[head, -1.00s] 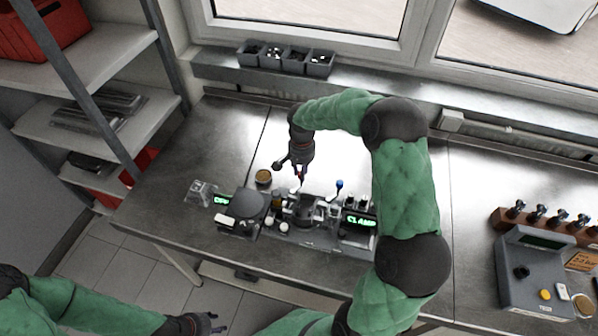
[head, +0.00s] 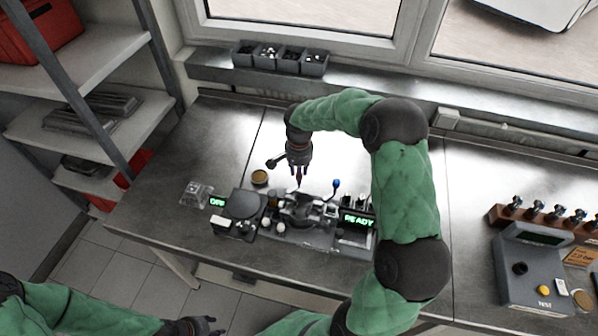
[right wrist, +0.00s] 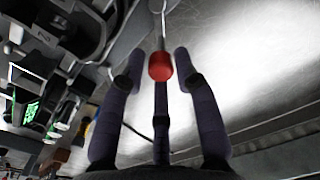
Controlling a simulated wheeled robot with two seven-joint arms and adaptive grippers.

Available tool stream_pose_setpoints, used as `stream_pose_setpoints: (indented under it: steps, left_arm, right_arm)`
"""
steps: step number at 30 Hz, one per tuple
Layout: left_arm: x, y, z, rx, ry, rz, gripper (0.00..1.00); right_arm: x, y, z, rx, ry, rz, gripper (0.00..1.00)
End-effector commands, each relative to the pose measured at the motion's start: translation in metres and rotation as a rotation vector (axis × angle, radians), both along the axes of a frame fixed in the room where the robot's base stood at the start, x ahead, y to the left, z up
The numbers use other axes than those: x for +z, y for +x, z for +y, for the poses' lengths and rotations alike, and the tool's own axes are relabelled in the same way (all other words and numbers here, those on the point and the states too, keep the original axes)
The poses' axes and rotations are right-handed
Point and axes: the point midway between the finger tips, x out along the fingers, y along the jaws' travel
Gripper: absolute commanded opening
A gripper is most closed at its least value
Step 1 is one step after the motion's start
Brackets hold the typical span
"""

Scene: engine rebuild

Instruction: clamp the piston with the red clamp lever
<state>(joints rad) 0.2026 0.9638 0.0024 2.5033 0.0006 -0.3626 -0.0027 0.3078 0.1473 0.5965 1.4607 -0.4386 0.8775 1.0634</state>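The red clamp lever shows in the right wrist view as a red knob (right wrist: 160,66) on a thin metal rod. My right gripper (head: 299,181) points down over the grey clamping fixture (head: 318,238) in the head view. In the right wrist view its dark fingers (right wrist: 158,85) stand apart around the red knob, with gaps at the sides; contact with the middle finger cannot be told. The fixture's green display (head: 357,220) reads READY. I cannot clearly make out the piston among the fixture's parts. My left gripper (head: 208,326) is low at the bottom edge, away from the bench.
A blue-knobbed lever (head: 336,184) stands right of my right gripper. A round dark plate device (head: 243,203) and a brown-topped round tin (head: 260,177) are left. A grey test box (head: 530,270) is far right.

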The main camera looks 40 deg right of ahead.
Motion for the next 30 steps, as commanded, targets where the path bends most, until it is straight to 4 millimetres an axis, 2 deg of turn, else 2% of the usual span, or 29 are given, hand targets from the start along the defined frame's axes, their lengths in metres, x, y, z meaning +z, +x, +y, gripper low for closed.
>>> stream_pose_setpoints:
  steps: [10, 14, 17, 27, 30]
  left_arm:
    - [0.0, 0.0, 0.0, 0.0, 0.0, 0.0, 0.4]
    - [0.0, 0.0, 0.0, 0.0, 0.0, 0.0, 0.4]
    - [0.0, 0.0, 0.0, 0.0, 0.0, 0.0, 0.4]
    - [0.0, 0.0, 0.0, 0.0, 0.0, 0.0, 0.4]
    - [0.0, 0.0, 0.0, 0.0, 0.0, 0.0, 0.4]
  right_arm:
    - [0.001, 0.0, 0.0, 0.001, 0.0, -0.001, 0.47]
    - [0.008, 0.001, 0.0, 0.001, -0.001, -0.003, 0.47]
    - [0.022, 0.002, -0.001, 0.0, -0.001, -0.005, 0.47]
    - [0.088, 0.001, 0.0, 0.0, -0.001, -0.005, 0.47]
    - [0.102, 0.001, 0.0, 0.002, -0.001, -0.003, 0.47]
